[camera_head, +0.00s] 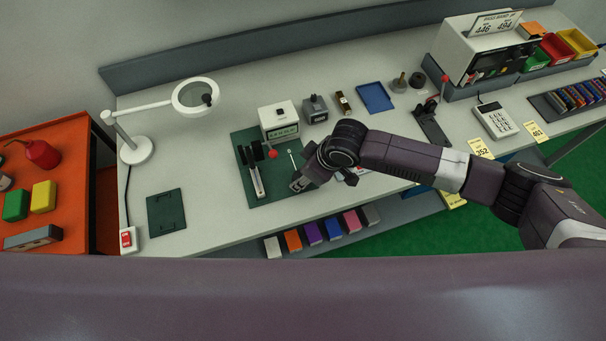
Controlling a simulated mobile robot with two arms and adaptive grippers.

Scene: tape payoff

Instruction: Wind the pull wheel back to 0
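A dark green mat (282,193) lies on the grey bench. On it stands a white box (278,117) with a dark display strip whose digits are too small to read. In front of it is a narrow device (257,172) with black round parts and a pale bar. A red knob (273,154) shows beside it. I cannot tell for sure which part is the pull wheel. My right gripper (299,184) is low over the mat's right side, right of that device, next to a thin pale-tipped rod (291,153). Its fingers are mostly hidden by its wrist. My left gripper is out of view.
A magnifier lamp (137,149) stands left, near a dark green plate (166,212) and a red switch (128,238). Small grey device (315,110), blue tray (375,97) and black stand (432,122) sit behind my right arm. Coloured blocks (312,233) line a lower shelf.

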